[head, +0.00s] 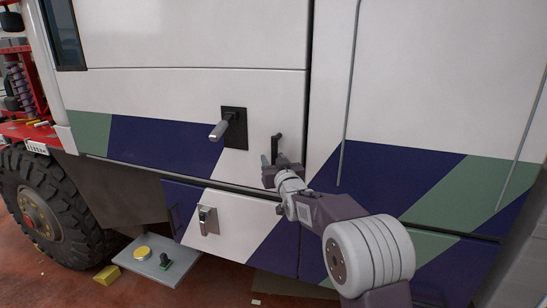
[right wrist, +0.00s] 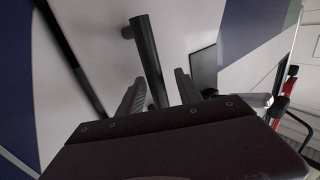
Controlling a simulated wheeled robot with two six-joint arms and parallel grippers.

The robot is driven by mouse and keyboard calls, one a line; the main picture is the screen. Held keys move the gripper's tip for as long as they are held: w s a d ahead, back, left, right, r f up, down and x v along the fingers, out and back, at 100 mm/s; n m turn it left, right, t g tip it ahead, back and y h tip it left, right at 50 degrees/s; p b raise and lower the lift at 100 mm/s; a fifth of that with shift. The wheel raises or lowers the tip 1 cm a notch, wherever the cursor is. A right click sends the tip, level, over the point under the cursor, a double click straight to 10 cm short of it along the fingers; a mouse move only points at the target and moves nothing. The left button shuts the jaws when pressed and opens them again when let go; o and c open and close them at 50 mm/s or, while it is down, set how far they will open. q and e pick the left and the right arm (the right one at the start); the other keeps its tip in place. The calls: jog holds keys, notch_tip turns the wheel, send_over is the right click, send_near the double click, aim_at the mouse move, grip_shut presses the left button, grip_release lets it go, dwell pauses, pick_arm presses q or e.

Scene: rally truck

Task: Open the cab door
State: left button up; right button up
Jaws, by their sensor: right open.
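The cab door (head: 190,90) is white with green and dark blue stripes, and it sits flush in the truck's side. A grey lever handle (head: 220,130) sticks out from a black plate (head: 235,115) on it. A short black upright bar (head: 277,146) is to the right of the plate; it also shows in the right wrist view (right wrist: 148,58). My right gripper (head: 275,163) is open at the bar's lower part. In the right wrist view, the bar runs down between the two fingers (right wrist: 158,92); contact cannot be told. My left gripper is out of view.
A lower panel with a small latch (head: 208,220) is below the door. A large tyre (head: 45,205) stands at left. A thin grey rod (head: 349,95) runs along the right panel.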

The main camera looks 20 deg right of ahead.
jog(key=shift+d, duration=0.15)
jog(key=shift+w+d+f, duration=0.15)
jog(key=c, duration=0.4)
grip_shut()
dwell(0.6)
